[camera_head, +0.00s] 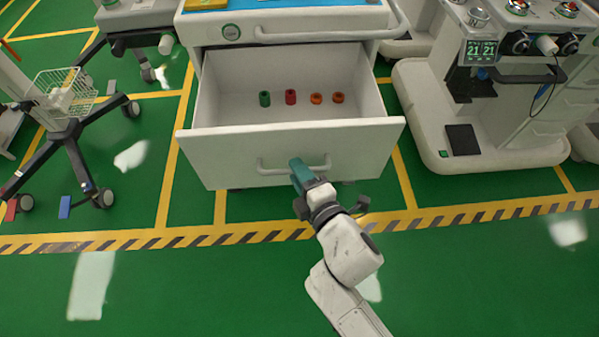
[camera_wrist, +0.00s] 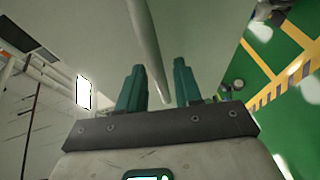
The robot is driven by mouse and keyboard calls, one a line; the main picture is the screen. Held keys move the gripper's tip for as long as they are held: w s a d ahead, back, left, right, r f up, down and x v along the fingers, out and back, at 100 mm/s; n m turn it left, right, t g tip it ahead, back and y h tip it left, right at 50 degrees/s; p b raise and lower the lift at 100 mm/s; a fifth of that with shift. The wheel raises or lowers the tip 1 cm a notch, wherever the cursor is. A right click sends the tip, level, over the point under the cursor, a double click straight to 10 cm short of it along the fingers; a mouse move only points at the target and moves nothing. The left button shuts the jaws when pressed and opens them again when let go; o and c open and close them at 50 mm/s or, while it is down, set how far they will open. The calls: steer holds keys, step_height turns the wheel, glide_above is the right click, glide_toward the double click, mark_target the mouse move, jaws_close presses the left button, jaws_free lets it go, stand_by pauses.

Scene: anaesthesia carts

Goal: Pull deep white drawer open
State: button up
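The deep white drawer (camera_head: 292,152) is pulled well out of the white cart in the head view. Its inside shows, with a green, a red and two orange small round items (camera_head: 291,97) near the back. The drawer's bar handle (camera_head: 273,167) is on its front face. My gripper (camera_head: 299,166) is at the right part of this handle. In the wrist view, the handle bar (camera_wrist: 147,45) runs between the two teal fingers (camera_wrist: 158,85). The fingers stand apart, with a visible gap between the bar and the right finger. Contact with the left finger is unclear.
Another handle (camera_head: 318,34) is on the closed upper drawer. A wheeled stand with a wire basket (camera_head: 65,92) is at the left. An anaesthesia machine (camera_head: 480,110) with screens stands at the right. The green floor in front of the drawer is clear around my arm.

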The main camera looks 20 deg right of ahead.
steer(key=shift+o, duration=0.3)
steer(key=shift+s, duration=0.1)
steer(key=a+v, duration=0.1)
steer(key=v, duration=0.9)
steer(key=shift+s+d+p, duration=0.3)
steer(key=shift+d, duration=0.2)
steer(key=s+d+f+m+g+h, duration=0.2)
steer(key=d+f+m+g+h, duration=0.3)
steer(key=d+m, duration=0.55)
steer(key=s+d+f+m+g+y, duration=0.25)
steer(key=s+f+m+g, duration=0.25)
steer(key=s+m+g, duration=0.5)
step_height(320, 180, up, 16)
steer(key=s+n+p, duration=0.1)
steer(key=n+p, duration=0.1)
steer(key=p, duration=1.4)
steer(key=shift+s+y, duration=0.25)
steer(key=shift+y, duration=0.2)
